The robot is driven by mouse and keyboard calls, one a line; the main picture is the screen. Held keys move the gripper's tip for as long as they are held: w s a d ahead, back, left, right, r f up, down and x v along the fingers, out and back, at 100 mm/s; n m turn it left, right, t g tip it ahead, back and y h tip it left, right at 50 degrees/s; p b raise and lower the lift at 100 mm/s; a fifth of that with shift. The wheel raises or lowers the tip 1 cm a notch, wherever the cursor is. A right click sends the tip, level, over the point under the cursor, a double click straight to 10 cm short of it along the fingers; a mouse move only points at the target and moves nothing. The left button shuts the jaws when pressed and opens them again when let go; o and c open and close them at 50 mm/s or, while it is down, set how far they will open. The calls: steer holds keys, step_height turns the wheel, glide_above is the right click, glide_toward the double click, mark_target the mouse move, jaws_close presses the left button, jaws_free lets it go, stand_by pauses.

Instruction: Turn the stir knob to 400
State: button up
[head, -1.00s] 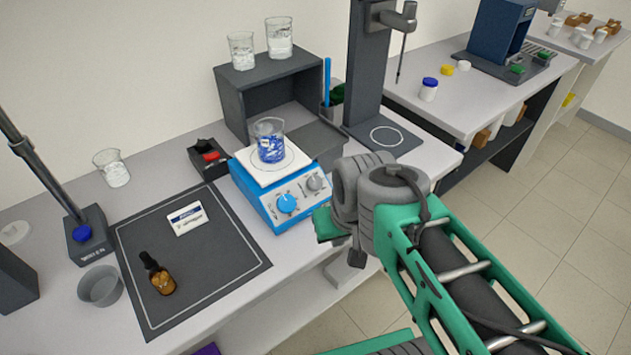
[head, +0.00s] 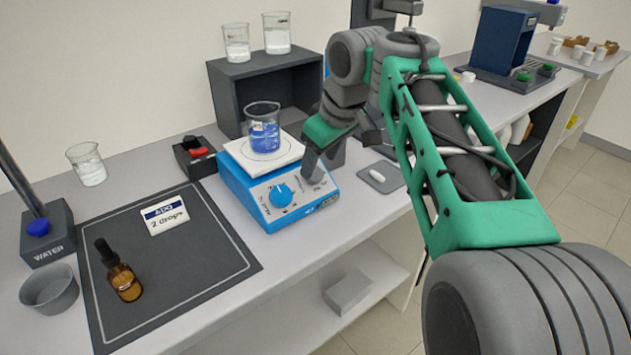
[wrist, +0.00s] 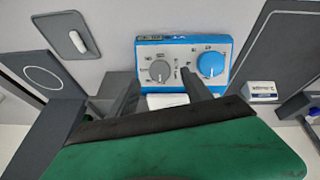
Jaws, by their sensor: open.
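A blue hotplate stirrer (head: 245,187) stands on the bench with a white top plate and a beaker of blue liquid (head: 263,130) on it. Its front panel has a blue knob (head: 281,195) and a grey knob (wrist: 160,71). The panel lettering is too small to read, so I cannot tell the knob settings. My gripper (head: 315,165) is in front of the panel's right part and hides the grey knob in the head view. In the wrist view my gripper (wrist: 161,88) is open, its fingers on either side of the grey knob. I cannot tell whether they touch it.
A grey pad (head: 367,181) with a white capsule-shaped piece lies right of the stirrer. A dark box with red switch (head: 196,157) stands left. A dark mat (head: 210,275) holds a dropper bottle (head: 122,275) and a card (head: 165,214). A dark shelf (head: 228,95) stands behind.

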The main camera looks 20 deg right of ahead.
mark_target(315, 173)
steer(key=x, duration=0.4)
steer(key=shift+w+f+b, duration=0.1)
steer(key=shift+f+b, duration=0.1)
steer(key=shift+b, duration=0.2)
steer(key=shift+c, duration=0.5)
jaws_close()
